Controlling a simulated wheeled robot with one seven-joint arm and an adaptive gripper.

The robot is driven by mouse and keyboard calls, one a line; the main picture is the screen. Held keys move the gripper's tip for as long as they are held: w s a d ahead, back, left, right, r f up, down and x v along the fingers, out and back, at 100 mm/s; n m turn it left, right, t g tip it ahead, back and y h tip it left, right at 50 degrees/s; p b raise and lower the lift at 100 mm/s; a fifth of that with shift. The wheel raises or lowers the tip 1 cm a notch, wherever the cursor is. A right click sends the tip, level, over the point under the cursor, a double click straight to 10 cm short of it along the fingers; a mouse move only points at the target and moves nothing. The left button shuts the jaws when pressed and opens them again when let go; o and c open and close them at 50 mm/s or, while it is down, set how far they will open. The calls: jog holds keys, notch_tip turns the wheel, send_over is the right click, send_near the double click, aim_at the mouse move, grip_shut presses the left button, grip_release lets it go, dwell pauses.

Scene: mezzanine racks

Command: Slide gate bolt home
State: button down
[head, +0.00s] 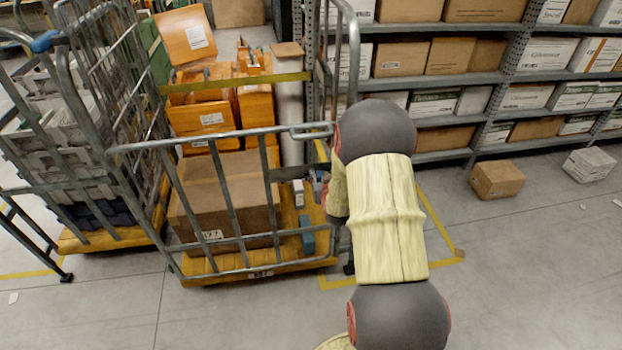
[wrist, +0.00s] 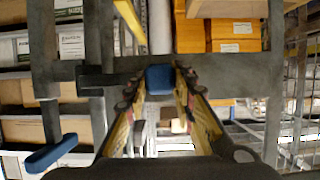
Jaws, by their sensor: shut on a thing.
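The grey tubular gate (head: 225,200) closes the front of a wheeled cage cart in the head view. A dark flat bar (head: 290,172) sits near its right end, close to my gripper (head: 320,186), which my arm largely hides. In the wrist view my gripper (wrist: 160,84) has its two fingers closed on a blue knob (wrist: 160,78), one on each side. The knob lies in front of a grey horizontal bar (wrist: 225,65). A dark bolt rod (wrist: 97,84) extends left of the knob towards a grey upright (wrist: 98,35). I cannot tell how far the rod enters its keeper.
A blue lever (wrist: 52,152) stands at lower left in the wrist view. Inside the cart are a large cardboard box (head: 225,205) and orange crates (head: 205,115). Another cage cart (head: 75,130) stands left. Shelving (head: 450,88) is behind; the floor at right is mostly open.

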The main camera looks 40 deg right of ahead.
jog(key=shift+s+d, duration=0.15)
jog(key=shift+d, duration=0.1)
jog(key=c, duration=1.5)
grip_release()
jog(key=shift+d, duration=0.1)
jog(key=shift+c, duration=0.2)
jog(key=shift+o, duration=0.3)
jog(key=v, duration=1.2)
jog(key=shift+f, duration=0.1)
